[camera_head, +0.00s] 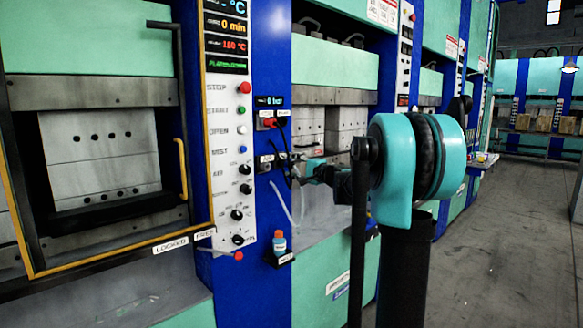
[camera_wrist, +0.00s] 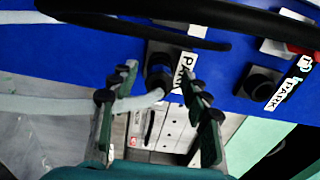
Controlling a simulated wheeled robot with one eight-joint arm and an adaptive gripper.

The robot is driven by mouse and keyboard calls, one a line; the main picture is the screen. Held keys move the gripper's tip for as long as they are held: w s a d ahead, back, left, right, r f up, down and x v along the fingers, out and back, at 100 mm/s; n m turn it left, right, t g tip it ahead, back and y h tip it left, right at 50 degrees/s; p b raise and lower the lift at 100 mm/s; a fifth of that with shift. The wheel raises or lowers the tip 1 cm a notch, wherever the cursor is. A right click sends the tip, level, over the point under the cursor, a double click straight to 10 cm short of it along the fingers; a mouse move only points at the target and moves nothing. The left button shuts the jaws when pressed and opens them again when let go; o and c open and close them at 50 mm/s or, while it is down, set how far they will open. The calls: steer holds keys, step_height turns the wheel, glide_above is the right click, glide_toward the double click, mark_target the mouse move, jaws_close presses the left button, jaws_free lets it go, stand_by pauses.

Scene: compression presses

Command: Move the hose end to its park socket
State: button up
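A pale grey hose (camera_wrist: 135,103) runs in from the left of the wrist view to a black hose end (camera_wrist: 158,82). A second black socket (camera_wrist: 262,83) with a PARK label lies to the right and looks empty. My gripper (camera_wrist: 160,68) is open, its fingers on either side of the hose end, with gaps visible. In the head view my gripper (camera_head: 303,170) is at the column's fittings, and the pale hose (camera_head: 283,203) hangs below.
A black hose (camera_wrist: 160,20) arcs across the top of the wrist view; it also loops beside the column (camera_head: 285,140). A red fitting (camera_head: 269,122) is above my gripper. A small orange-capped bottle (camera_head: 279,243) stands on a bracket below. The aisle floor (camera_head: 490,250) at right is clear.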

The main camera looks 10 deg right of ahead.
steer(key=v, duration=1.2)
steer(key=s+a+f+n+g+h, duration=0.2)
steer(key=s+a+f+n+g, duration=0.15)
steer(key=s+f, duration=0.6)
steer(key=s+a+f+n+g+h, duration=0.1)
steer(key=s+a+f+n+g, duration=0.35)
steer(key=f, duration=0.75)
steer(key=s+d+f+n+g+h, duration=0.1)
steer(key=s+d+f+h, duration=0.2)
steer(key=s+f, duration=0.5)
steer(key=s+d+f+n+g+h, duration=0.1)
steer(key=s+d+f+h, duration=0.3)
steer(key=s+f, duration=0.5)
steer(key=s, duration=0.3)
steer(key=shift+s+f+n+h, duration=0.3)
steer(key=shift+s+n, duration=0.1)
